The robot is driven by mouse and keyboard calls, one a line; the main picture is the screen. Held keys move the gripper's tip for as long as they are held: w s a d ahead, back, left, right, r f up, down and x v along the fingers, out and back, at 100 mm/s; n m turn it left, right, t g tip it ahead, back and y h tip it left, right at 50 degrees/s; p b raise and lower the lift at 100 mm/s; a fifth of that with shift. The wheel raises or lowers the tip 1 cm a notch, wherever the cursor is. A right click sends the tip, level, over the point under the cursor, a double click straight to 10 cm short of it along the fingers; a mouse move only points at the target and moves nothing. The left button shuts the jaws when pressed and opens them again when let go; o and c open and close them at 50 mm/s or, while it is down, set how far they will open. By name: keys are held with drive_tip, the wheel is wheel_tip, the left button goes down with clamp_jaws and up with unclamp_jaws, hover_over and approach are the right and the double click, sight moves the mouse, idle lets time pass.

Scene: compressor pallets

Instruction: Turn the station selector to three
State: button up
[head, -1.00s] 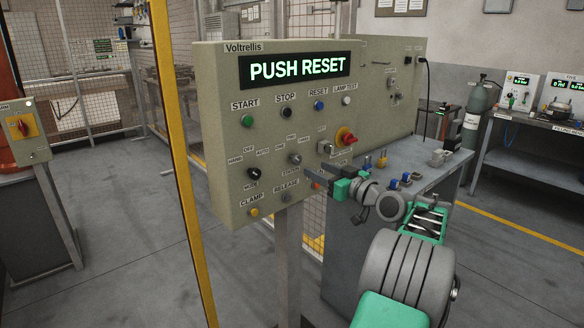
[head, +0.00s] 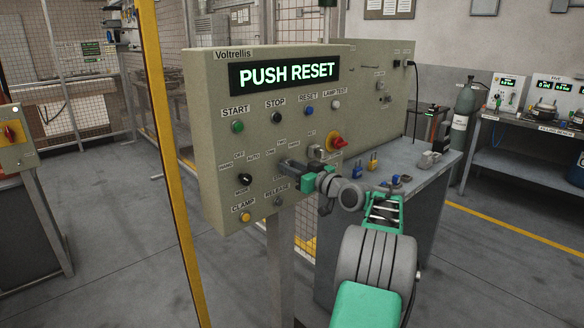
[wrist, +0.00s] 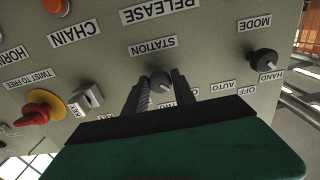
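The grey control panel (head: 215,150) shows "PUSH RESET" on its display (head: 283,74). Whether either finger touches the knob is hard to tell. In the head view my gripper (head: 287,166) is at the panel and mostly hides the selector. The number the selector points to is not readable.
The mode knob (wrist: 262,64) sits to one side; a grey switch (wrist: 88,97) and a red twist-to-free stop knob (wrist: 36,114) on the other. START (head: 238,126), STOP (head: 277,117) and RESET (head: 308,111) buttons are above. A grey bench (head: 400,205) stands behind my arm.

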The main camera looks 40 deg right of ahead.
clamp_jaws()
idle(0.3)
drive_tip(key=shift+m, duration=0.3)
drive_tip(key=shift+a+m+p, duration=0.1)
drive_tip(key=shift+m+p, duration=5.6)
drive_tip(key=shift+m, duration=2.9)
